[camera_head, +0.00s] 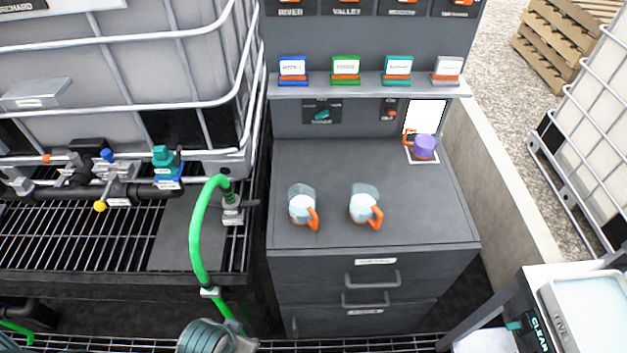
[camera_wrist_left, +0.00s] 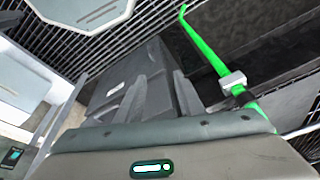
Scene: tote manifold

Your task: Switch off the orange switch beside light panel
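The bright white light panel (camera_head: 425,116) is on the back wall of the grey cabinet, below the shelf. Just left of it is a small dark plate with an orange switch (camera_head: 389,115); its position is too small to read. A purple cup (camera_head: 424,146) with an orange handle stands in front of the panel and covers its lower part. In the left wrist view my left gripper (camera_wrist_left: 160,88) shows two dark fingers apart, with nothing seen between them. It is not near the switch. My right gripper is in neither view.
Two clear jugs (camera_head: 302,205) (camera_head: 365,205) with orange handles stand on the cabinet top. A teal knob (camera_head: 321,115) is on the wall left of the switch. Several coloured card holders line the shelf (camera_head: 372,90). A green hose (camera_head: 199,240) arches left of the cabinet.

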